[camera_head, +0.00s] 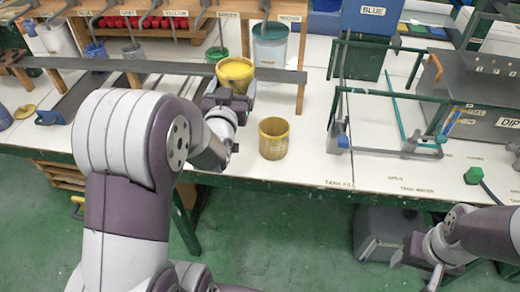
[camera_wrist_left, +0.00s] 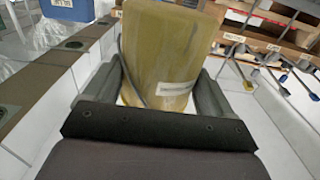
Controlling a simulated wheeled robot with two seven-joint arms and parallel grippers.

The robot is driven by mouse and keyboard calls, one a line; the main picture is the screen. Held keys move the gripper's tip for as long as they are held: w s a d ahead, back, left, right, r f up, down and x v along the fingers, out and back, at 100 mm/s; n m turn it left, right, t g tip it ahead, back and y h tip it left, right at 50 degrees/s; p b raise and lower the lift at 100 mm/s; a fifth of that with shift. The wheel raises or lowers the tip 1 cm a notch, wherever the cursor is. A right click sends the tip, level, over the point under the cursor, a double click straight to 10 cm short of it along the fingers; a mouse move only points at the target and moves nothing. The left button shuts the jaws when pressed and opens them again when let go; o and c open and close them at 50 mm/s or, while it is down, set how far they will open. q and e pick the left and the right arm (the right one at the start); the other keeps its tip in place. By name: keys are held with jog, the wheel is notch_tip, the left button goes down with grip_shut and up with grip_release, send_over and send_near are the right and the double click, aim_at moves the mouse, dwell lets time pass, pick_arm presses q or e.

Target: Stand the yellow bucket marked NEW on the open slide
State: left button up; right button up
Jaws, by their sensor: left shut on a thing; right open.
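A yellow bucket (camera_head: 236,74) is held upright by my left gripper (camera_head: 228,100), near the right part of the long grey rail. In the left wrist view the same bucket (camera_wrist_left: 165,50) sits between the two fingers; its pale label is too blurred to read. A second yellow bucket (camera_head: 273,140) stands on the table's front edge, right of my left gripper, with paint-like yellow inside; I cannot read its label. A dark sloping slide (camera_head: 75,98) lies under the rack at left; I cannot tell if it is the open one. My right gripper (camera_head: 425,260) is open and empty, low at right.
A green frame (camera_head: 390,148) and a grey dip tank (camera_head: 480,100) stand at right. White table between bucket and frame is clear.

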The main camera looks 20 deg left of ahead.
pick_arm(q)
jog(key=f+b, duration=0.1)
jog(key=f, duration=0.5)
jog(key=f+b, duration=0.1)
jog(key=f, duration=0.6)
jog(key=f+b, duration=0.2)
jog(key=f, duration=0.4)
jog(key=shift+s+a+f, duration=0.1)
jog(key=shift+a+f, duration=0.15)
jog(key=shift+f, duration=0.05)
jog(key=shift+f, duration=0.2)
jog(key=o, duration=1.3)
jog(key=shift+r, duration=0.1)
